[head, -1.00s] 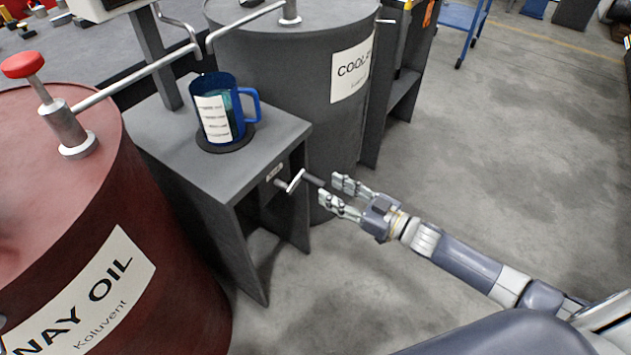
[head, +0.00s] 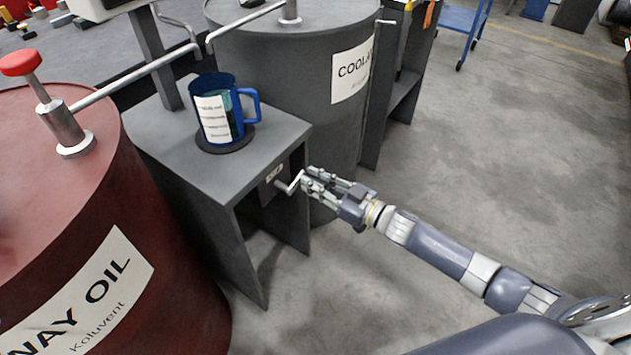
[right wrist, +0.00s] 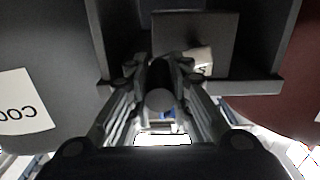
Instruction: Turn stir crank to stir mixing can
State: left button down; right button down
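The mixing can (head: 216,110), a blue see-through jug with a handle and a white label, stands upright on a dark round pad on the grey stand (head: 185,150). The stir crank (head: 290,185) sticks out of the stand's right side, below the top. My right gripper (head: 309,180) is at the crank's outer end and hides its grip in the head view. In the right wrist view, the dark round grip (right wrist: 160,98) lies between the two fingers, which look spread with a gap on either side. My left gripper is out of view.
A red WAY OIL barrel (head: 60,215) stands left of the stand. A grey coolant barrel (head: 285,60) stands behind it. The concrete floor (head: 440,160) to the right is clear.

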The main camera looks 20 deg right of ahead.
jog(key=shift+r, duration=0.15)
